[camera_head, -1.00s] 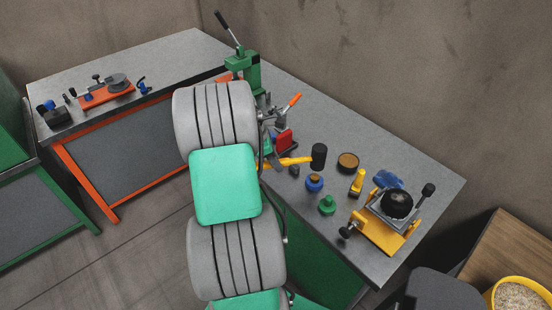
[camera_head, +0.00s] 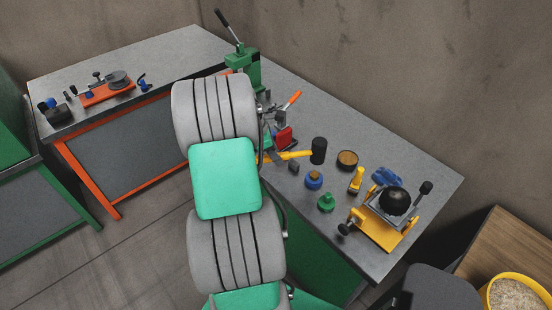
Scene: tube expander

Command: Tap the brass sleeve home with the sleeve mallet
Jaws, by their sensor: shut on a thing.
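The sleeve mallet has a black head (camera_head: 318,150) and a yellow handle (camera_head: 296,155). It shows just right of my arm, over the right-hand bench, with the handle running left toward my gripper. My gripper (camera_head: 272,157) is mostly hidden behind my arm; only a grey part of it shows. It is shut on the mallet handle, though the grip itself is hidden. I cannot make out the brass sleeve; my arm covers part of the bench. An orange-handled tool (camera_head: 290,100) and a red block (camera_head: 284,137) show close behind the mallet.
Near the mallet stand a round brown-topped tin (camera_head: 347,160), a blue pot (camera_head: 314,181), a green bottle (camera_head: 326,202) and a yellow tool (camera_head: 356,181). A yellow fixture (camera_head: 379,231) stands at the bench's right end. A green press (camera_head: 242,68) stands behind my arm.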

